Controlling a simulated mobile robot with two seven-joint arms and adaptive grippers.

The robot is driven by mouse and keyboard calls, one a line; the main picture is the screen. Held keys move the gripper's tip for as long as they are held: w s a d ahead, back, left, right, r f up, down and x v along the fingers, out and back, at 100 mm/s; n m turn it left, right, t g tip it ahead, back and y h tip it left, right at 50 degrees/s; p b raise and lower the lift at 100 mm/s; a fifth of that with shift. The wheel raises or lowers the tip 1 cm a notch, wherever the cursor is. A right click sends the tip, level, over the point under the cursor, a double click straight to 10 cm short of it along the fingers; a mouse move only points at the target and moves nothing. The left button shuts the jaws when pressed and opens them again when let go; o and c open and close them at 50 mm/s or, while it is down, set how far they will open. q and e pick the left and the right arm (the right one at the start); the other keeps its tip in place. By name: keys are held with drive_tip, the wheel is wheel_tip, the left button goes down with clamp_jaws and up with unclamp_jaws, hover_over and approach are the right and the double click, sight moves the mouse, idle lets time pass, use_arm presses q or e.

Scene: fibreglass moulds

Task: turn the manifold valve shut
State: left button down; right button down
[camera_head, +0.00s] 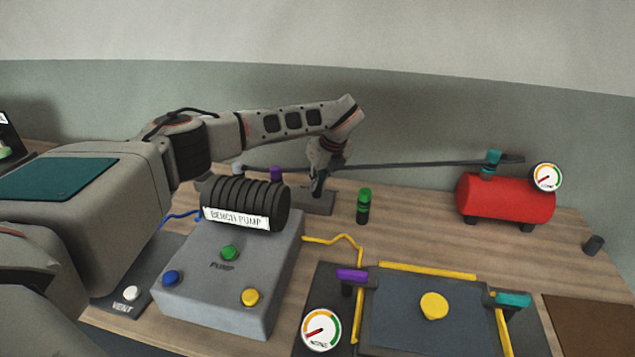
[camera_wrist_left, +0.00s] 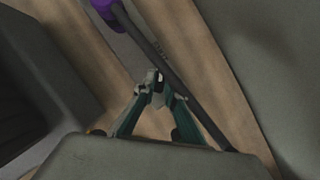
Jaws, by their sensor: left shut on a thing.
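My left gripper (camera_head: 318,188) reaches down to a grey manifold plate (camera_head: 318,204) behind the bench pump. In the left wrist view its teal fingers (camera_wrist_left: 155,86) are closed together over this plate (camera_wrist_left: 128,48), beside a dark pipe. They are shut on a small part that they mostly cover, apparently the manifold valve; its shape and turn angle cannot be read. A purple knob (camera_head: 277,173) stands to the left of the gripper and shows at the top of the left wrist view (camera_wrist_left: 104,4). My right gripper is not in view.
The grey pump box (camera_head: 215,320) with its black ribbed motor (camera_head: 245,200) stands in front. A green-capped cylinder (camera_head: 363,206) stands right of the gripper. The dark pipe (camera_head: 420,164) runs towards a red tank (camera_head: 505,198). A mould (camera_head: 400,325) with gauge (camera_head: 321,331) lies at front.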

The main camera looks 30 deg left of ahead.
use_arm(q)
drive_tip(key=shift+s+f, duration=0.15)
drive_tip(key=shift+f, duration=0.1)
drive_tip(key=c, duration=2.1)
unclamp_jaws()
drive_tip(key=v, duration=1.2)
drive_tip(key=shift+w+r, duration=0.1)
drive_tip(key=shift+w, duration=0.1)
